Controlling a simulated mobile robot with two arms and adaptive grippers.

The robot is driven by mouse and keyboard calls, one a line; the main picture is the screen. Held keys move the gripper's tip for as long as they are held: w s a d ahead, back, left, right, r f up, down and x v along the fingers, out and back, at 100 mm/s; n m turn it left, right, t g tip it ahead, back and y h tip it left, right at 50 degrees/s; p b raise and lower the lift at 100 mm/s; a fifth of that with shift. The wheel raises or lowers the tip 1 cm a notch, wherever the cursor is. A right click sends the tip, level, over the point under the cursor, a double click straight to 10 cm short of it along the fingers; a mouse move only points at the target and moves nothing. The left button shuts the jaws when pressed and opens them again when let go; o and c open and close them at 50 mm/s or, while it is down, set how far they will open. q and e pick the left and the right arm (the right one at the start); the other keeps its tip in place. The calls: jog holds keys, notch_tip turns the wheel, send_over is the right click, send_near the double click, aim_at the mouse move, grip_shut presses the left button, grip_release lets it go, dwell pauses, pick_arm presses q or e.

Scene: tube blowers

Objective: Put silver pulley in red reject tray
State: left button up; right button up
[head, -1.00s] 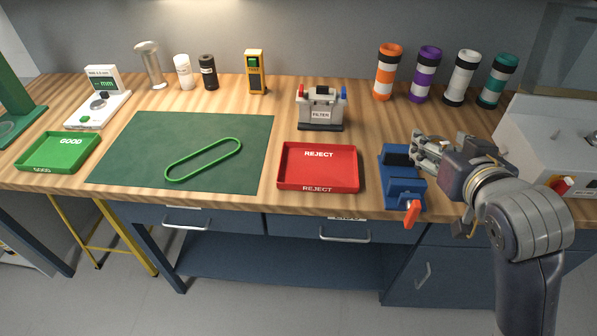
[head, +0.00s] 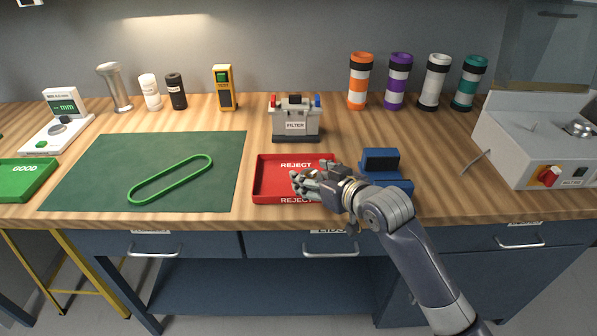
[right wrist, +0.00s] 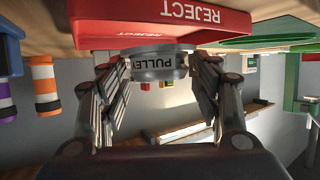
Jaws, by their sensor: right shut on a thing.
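The tray's red wall (right wrist: 165,30) is close by the pulley in the wrist view. I cannot tell the exact height of the pulley over the tray. The visible part of the tray is empty. My left gripper is out of view.
A blue vise (head: 380,160) stands right of the tray, partly behind my right arm. A grey filter block (head: 296,120) stands behind the tray. A green mat (head: 90,185) with a green belt (head: 140,196) lies to the left, with the green GOOD tray (head: 22,182) beyond.

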jog(key=w+a, duration=0.1)
jog(key=w, duration=0.1)
jog(key=w+a, duration=0.1)
jog(key=w, duration=0.2)
jog(key=shift+w+a+f, duration=0.2)
jog(key=shift+w+a, duration=0.15)
jog(key=shift+a, duration=0.05)
jog(key=shift+w+a+f, duration=0.1)
jog(key=shift+w+a, duration=0.15)
jog(key=shift+w, duration=0.25)
jog(key=shift+f, duration=0.3)
notch_tip(320, 180, down, 2)
jog(key=shift+f+p, duration=0.15)
jog(key=shift+p, duration=0.3)
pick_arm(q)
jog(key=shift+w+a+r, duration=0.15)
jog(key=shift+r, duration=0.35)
pick_arm(e)
jog(key=shift+f, duration=0.3)
jog(key=shift+f, duration=0.1)
jog(key=o, duration=1.2)
jog(key=shift+f, duration=0.1)
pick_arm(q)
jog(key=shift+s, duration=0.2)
